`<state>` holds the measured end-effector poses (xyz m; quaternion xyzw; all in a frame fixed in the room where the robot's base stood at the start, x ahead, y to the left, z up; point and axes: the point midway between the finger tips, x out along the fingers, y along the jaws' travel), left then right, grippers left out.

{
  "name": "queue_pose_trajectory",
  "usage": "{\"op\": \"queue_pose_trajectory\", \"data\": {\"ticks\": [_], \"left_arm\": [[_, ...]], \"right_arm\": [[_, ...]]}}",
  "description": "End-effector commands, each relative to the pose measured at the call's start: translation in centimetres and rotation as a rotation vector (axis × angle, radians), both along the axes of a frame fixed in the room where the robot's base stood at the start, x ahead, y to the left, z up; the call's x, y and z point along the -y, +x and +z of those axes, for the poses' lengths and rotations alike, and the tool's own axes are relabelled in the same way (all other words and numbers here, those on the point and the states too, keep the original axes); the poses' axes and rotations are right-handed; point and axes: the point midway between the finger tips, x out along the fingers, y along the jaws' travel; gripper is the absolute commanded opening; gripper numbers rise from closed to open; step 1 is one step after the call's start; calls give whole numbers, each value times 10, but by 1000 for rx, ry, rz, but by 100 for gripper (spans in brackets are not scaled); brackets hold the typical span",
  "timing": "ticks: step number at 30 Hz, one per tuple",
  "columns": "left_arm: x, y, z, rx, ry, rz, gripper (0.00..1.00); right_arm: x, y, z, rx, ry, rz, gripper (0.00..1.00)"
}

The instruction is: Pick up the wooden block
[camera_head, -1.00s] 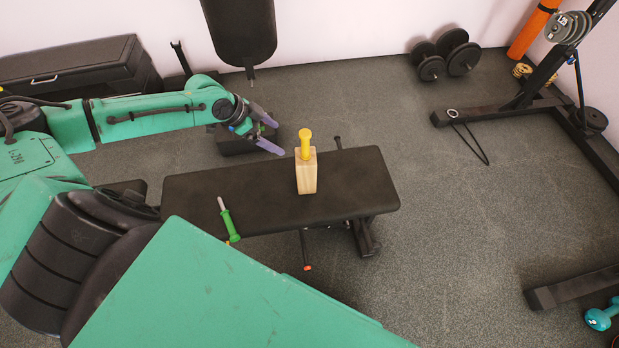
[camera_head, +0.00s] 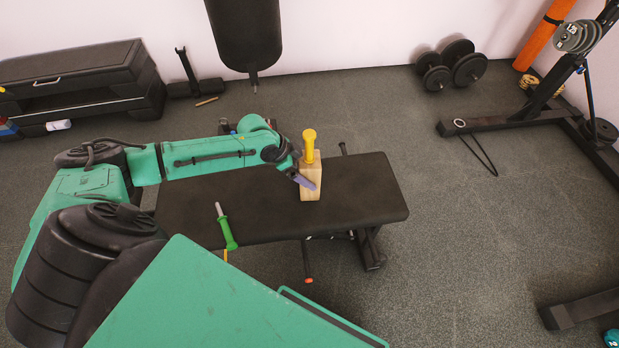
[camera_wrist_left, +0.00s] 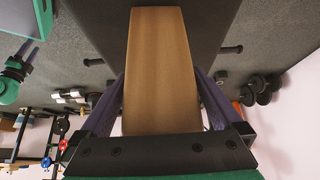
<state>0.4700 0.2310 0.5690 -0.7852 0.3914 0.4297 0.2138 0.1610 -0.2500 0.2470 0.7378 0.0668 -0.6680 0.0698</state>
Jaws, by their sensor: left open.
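In the left wrist view the block (camera_wrist_left: 160,70) lies between the two purple fingers of my left gripper (camera_wrist_left: 160,76). They are open, with a narrow gap showing on each side.
A green-handled tool (camera_head: 227,231) lies on the bench near its front edge. A black punching bag (camera_head: 244,35) hangs behind the bench. Dumbbells (camera_head: 452,66) and a rack (camera_head: 500,122) stand at the right. The floor right of the bench is clear.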

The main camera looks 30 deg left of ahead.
Motion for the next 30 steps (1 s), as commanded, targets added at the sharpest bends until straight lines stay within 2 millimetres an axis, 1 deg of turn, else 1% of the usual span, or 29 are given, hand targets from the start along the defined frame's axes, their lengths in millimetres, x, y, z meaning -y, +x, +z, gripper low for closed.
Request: {"op": "queue_pose_trajectory", "data": {"ticks": [2,3,5,6,8,9,10,11,19,23,26,29,30], "left_arm": [[0,0,1,0,0,0,100],[0,0,1,0,0,0,96],[0,0,1,0,0,0,73],[0,0,1,0,0,0,58],[0,0,1,0,0,0,35],[0,0,1,0,0,0,20],[0,0,1,0,0,0,8],[-1,0,1,1,1,1,0],[0,1,4,4,-1,0,0],[-1,1,16,4,-1,0,0],[-1,1,35,6,0,0,0],[-1,1,65,7,1,-1,0],[-1,2,80,9,1,-1,0]], "right_arm": [[0,-1,0,-1,0,0,55],[0,-1,0,-1,0,0,55],[0,-1,0,-1,0,0,55],[0,-1,0,-1,0,0,55],[0,-1,0,-1,0,0,55],[0,-1,0,-1,0,0,55],[0,-1,0,0,0,0,55],[0,0,0,0,0,0,55],[0,0,1,1,0,0,55],[1,0,4,7,0,2,55],[1,-17,1,-6,0,7,55],[4,-30,2,-9,-1,13,55],[6,-36,3,-10,-3,16,55]]}}
